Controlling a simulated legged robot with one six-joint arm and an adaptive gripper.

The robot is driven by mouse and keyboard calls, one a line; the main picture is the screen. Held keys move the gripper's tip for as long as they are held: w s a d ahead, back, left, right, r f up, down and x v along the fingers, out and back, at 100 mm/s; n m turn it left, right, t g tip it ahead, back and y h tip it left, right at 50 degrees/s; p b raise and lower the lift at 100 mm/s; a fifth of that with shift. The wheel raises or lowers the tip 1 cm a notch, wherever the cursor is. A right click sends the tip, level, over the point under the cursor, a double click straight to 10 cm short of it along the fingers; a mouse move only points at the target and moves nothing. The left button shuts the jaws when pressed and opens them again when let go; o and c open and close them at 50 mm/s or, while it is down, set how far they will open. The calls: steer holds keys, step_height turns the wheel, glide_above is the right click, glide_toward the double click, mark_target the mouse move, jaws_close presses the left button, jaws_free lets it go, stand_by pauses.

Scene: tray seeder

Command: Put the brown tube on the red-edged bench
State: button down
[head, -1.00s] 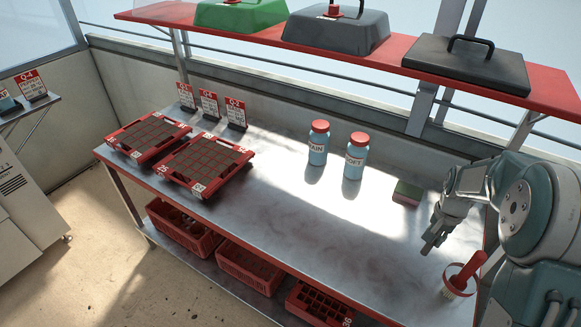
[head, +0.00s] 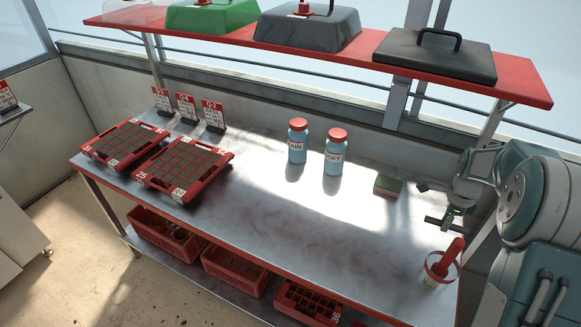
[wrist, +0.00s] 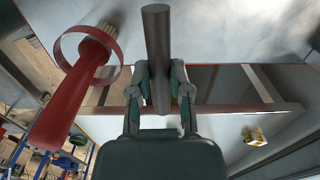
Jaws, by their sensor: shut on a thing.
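My gripper (wrist: 160,90) is shut on the brown tube (wrist: 157,45), which looks dark grey-brown in the wrist view. The tube sticks out well past the fingers. In the head view the small dark tube (head: 437,222) shows at my gripper (head: 452,212), over the right end of the red-edged bench (head: 330,235). Whether the tube touches the bench top, I cannot tell. The bench has a grey metal top and a red front edge.
A cup with a red-handled tool (head: 440,268) stands close to my gripper; the red handle (wrist: 70,95) is large in the wrist view. Red trays (head: 180,172) are at left. Mid-bench is clear.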

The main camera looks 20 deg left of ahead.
steer(key=m, duration=0.1)
steer(key=d+m, duration=0.1)
steer(key=shift+w+d+r+m, duration=0.15)
steer(key=shift+d+m, duration=0.15)
steer(key=shift+w+d+r+m, duration=0.1)
steer(key=shift+d+m, duration=0.2)
steer(key=shift+m, duration=0.45)
steer(key=shift+w+d+r+m, duration=0.1)
steer(key=shift+d+m, duration=0.2)
steer(key=shift+m, duration=0.45)
glide_above(396, 227)
steer(key=f, duration=0.8)
steer(key=shift+s+d+f, duration=0.3)
steer(key=shift+d+f, duration=0.1)
steer(key=shift+w+a+f, duration=0.15)
steer(key=shift+a+f, duration=0.15)
steer(key=shift+f, duration=0.1)
steer(key=shift+w+a+f, duration=0.1)
steer(key=shift+f, duration=1.6)
steer(key=c, duration=0.6)
jaws_free()
steer(key=shift+f, duration=0.1)
steer(key=shift+o, duration=0.2)
